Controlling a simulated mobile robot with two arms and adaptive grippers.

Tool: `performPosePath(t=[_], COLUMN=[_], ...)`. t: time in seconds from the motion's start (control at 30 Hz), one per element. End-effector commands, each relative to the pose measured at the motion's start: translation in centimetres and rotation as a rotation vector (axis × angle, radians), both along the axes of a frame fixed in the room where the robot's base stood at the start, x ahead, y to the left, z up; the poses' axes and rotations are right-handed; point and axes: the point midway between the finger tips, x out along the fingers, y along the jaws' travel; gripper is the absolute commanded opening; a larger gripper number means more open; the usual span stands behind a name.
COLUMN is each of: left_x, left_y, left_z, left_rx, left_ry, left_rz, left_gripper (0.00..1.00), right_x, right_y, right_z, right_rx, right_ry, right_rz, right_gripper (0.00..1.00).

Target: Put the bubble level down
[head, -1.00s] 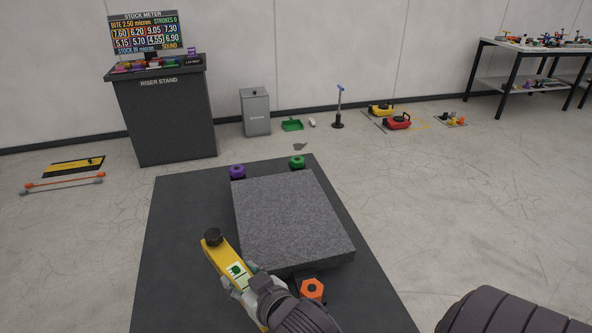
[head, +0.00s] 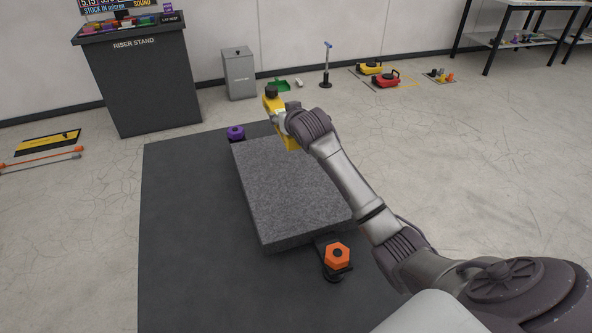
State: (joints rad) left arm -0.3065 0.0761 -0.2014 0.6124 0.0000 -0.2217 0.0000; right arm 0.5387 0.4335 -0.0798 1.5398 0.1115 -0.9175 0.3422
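The yellow bubble level (head: 270,104), with a black knob at its far end, is in the head view at the back edge of the speckled granite slab (head: 290,197). My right gripper (head: 284,120) is shut on the level. The gripper and wrist cover much of the level's middle, and its vial does not show. The level's near end overlaps the slab's back part in the picture. I cannot tell whether it touches the slab or hangs above it. My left gripper is not in view.
The slab lies on a dark mat (head: 180,220), with a purple knob (head: 235,132) at its back left and an orange knob (head: 337,256) at its front right. A riser stand (head: 140,80) and a grey bin (head: 239,75) stand behind. The mat's left side is clear.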

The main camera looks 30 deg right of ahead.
Motion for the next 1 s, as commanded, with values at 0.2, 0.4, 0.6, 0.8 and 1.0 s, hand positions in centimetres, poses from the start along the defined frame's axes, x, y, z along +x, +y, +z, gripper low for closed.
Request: performPosePath(t=[0.2,0.4,0.6,0.8,1.0], left_x=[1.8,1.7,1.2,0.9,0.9], left_y=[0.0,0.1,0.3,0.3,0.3], left_z=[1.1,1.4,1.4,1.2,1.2], left_rx=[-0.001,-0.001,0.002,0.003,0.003], left_ry=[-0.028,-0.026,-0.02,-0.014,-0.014], left_rz=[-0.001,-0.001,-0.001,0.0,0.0], left_gripper=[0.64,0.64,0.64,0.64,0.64], right_x=[-5.1,-8.6,-9.7,-9.7,-9.6], right_y=[1.1,1.8,2.1,2.1,2.1], right_z=[-2.9,-5.0,-6.0,-8.9,-9.7], right_rx=[-0.003,-0.001,-0.002,-0.001,-0.001], right_ry=[0.001,-0.002,-0.004,-0.002,-0.006], right_rz=[0.002,0.001,0.0,0.0,0.001], right_gripper=[0.0,0.0,0.0,0.0,0.0])
